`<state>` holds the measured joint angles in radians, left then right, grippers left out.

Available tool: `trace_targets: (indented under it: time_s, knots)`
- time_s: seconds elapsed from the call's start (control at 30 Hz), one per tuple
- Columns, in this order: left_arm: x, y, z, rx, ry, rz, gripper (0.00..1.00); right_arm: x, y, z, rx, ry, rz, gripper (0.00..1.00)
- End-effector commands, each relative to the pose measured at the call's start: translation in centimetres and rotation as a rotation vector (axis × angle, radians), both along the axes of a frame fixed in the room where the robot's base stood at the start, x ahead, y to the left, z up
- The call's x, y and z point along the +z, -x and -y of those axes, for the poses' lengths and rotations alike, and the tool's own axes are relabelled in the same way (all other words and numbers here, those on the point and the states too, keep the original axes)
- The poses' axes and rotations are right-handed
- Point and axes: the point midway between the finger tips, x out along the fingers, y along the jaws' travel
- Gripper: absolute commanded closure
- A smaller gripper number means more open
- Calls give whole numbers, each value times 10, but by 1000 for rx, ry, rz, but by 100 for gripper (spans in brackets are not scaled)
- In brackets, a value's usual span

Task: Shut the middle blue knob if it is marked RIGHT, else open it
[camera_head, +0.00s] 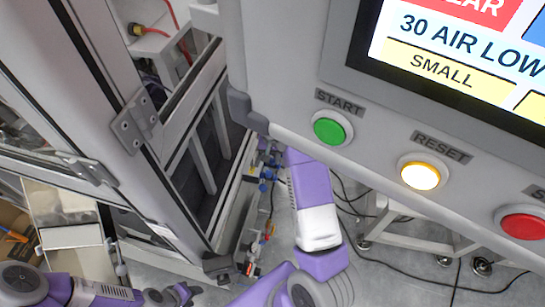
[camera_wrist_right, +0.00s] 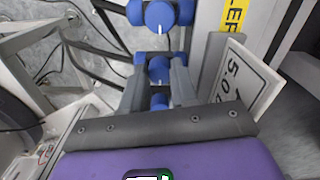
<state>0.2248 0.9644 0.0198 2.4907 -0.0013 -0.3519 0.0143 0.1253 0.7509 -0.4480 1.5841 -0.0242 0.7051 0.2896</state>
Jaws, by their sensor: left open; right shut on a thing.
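Blue knobs stand in a row in the right wrist view: one knob (camera_wrist_right: 160,15) at the top, the middle blue knob (camera_wrist_right: 158,72) below it, and a lower blue part (camera_wrist_right: 158,102) nearer the palm. My right gripper (camera_wrist_right: 158,78) has its two grey fingers on either side of the middle knob and is shut on it. A pale line shows on the knobs; I cannot read any RIGHT marking. In the head view the blue knobs (camera_head: 264,187) are small, beside my right purple arm. My left gripper (camera_head: 185,293) is low at the left, open and away from the knobs.
A white plate with black print (camera_wrist_right: 248,80) stands close right of the right gripper. A yellow label (camera_wrist_right: 235,15) is above it. A control panel with a green START button (camera_head: 329,132) overhangs at the right. A framed cabinet door (camera_head: 130,120) is at the left.

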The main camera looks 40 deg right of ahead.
Motion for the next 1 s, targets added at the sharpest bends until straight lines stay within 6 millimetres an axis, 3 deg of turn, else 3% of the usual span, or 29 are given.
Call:
trace_targets:
  time_s: [0.33, 0.37, 0.53, 1.0]
  knots:
    - [0, 0, 0, 0, 0, 0, 57, 0, -1, 0, -5, 0, 3, 100]
    - [0, 0, 0, 0, 0, 0, 57, 0, -1, 0, -5, 0, 3, 70]
    - [0, 0, 0, 0, 0, 0, 57, 0, -1, 0, -4, 0, 3, 46]
    - [0, 0, 0, 0, 0, 0, 57, 1, -2, -3, 1, -3, 5, 46]
